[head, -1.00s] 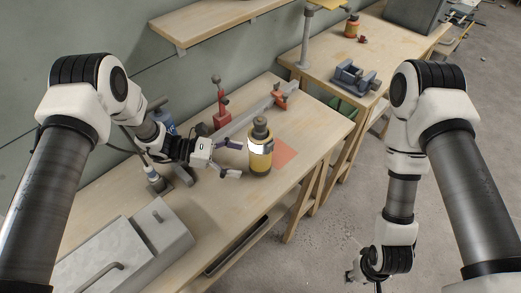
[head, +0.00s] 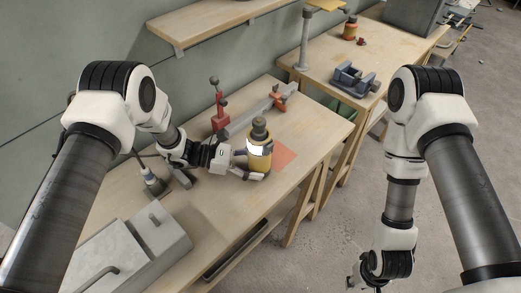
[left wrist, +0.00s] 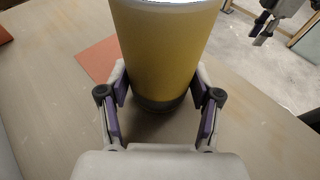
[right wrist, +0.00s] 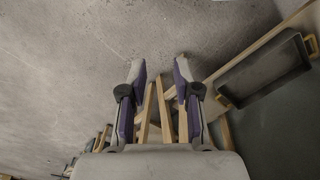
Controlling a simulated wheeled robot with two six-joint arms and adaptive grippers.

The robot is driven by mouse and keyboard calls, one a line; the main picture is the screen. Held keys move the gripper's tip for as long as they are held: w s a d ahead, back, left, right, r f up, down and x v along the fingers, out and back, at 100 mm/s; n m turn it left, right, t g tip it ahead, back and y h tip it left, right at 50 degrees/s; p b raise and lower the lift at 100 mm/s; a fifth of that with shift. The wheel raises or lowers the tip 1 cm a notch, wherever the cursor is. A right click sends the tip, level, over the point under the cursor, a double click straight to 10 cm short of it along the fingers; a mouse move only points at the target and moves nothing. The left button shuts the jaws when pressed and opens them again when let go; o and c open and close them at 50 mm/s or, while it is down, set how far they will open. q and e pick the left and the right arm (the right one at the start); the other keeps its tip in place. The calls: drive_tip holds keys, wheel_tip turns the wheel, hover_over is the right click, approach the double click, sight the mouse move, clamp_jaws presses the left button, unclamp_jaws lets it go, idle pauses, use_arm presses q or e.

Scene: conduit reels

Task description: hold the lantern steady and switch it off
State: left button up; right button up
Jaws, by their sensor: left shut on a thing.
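The yellow lantern (head: 259,154) stands upright on the wooden workbench, with a white band and a dark top. My left gripper (head: 254,166) is shut around its lower body from the left. In the left wrist view the lantern (left wrist: 164,50) fills the space between the fingers of my left gripper (left wrist: 160,100), one on each side. The switch cannot be made out. My right gripper (right wrist: 160,75) is open and empty in the right wrist view, over the floor. In the head view it hangs low beyond the bench's front, mostly hidden.
An orange-red mat (head: 285,153) lies right of the lantern. A red clamp-like tool (head: 218,110) and a grey rail (head: 255,112) are behind. A grey metal box (head: 130,245) sits at the front left. A second bench holds a vise (head: 354,77).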

clamp_jaws()
drive_tip(key=w+a+r+n+t+y, duration=0.35)
drive_tip(key=w+a+n, duration=0.25)
drive_tip(key=w+n, duration=0.25)
drive_tip(key=w+a+r+n+t+y, duration=0.2)
drive_tip(key=w+a+n+y, duration=0.4)
drive_tip(key=n, duration=0.3)
drive_tip(key=w+a+r+n+g+y, duration=0.1)
drive_tip(key=w+r+n+y, duration=0.5)
drive_tip(key=r+n, duration=0.6)
drive_tip(key=d+r+n+g+y, duration=0.3)
drive_tip(key=d+r+n, duration=0.1)
drive_tip(key=d+n, duration=0.2)
drive_tip(key=shift+w+r+n, duration=0.2)
drive_tip(key=shift+w+n, duration=0.05)
drive_tip(key=shift+n, duration=0.2)
